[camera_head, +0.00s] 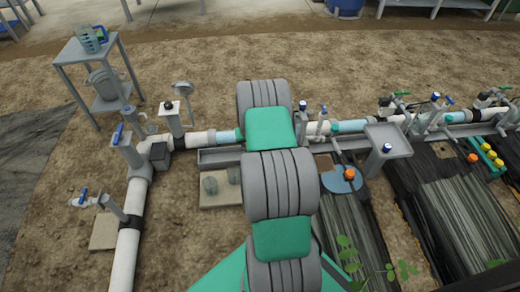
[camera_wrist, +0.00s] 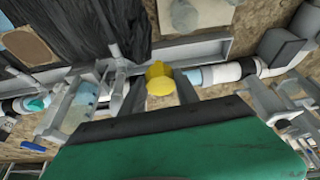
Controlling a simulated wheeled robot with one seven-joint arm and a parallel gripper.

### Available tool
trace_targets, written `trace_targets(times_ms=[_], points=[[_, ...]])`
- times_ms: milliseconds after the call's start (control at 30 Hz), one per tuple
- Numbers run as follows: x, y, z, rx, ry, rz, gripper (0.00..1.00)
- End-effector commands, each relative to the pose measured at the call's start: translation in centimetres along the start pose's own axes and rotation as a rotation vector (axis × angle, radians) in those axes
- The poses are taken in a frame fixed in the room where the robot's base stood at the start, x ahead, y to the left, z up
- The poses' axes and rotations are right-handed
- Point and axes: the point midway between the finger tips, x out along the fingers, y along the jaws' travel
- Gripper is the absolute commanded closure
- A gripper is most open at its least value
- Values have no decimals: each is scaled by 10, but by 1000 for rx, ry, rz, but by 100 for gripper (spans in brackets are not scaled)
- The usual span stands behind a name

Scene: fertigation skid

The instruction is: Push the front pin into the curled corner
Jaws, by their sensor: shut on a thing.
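My gripper (camera_wrist: 160,92) shows in the wrist view, with its two grey fingers shut on a yellow pin (camera_wrist: 160,77). Only the pin's rounded yellow top is clear; its shaft is not visible. The black sheet (camera_wrist: 95,25) lies beyond the fingers at the upper left, creased, with its edge near the held pin. Which corner is curled cannot be told. In the head view the sheet (camera_head: 350,225) is partly behind my arm, and my gripper is hidden. A green rack (camera_head: 482,146) at right holds yellow pins (camera_head: 490,154).
A white pipe (camera_head: 125,245) with valves runs along the left and across behind my arm. An orange knob (camera_head: 349,174) sits on a blue disc (camera_head: 338,186) by the sheet. A grey post-mounted tray (camera_head: 388,136) stands nearby. Bare soil (camera_head: 190,60) is open behind.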

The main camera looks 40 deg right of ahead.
Motion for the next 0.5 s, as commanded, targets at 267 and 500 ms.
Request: trace_targets(times_ms=[267, 500], points=[[45, 46, 32, 69, 2, 28, 100], [58, 46, 38, 70, 1, 28, 100]])
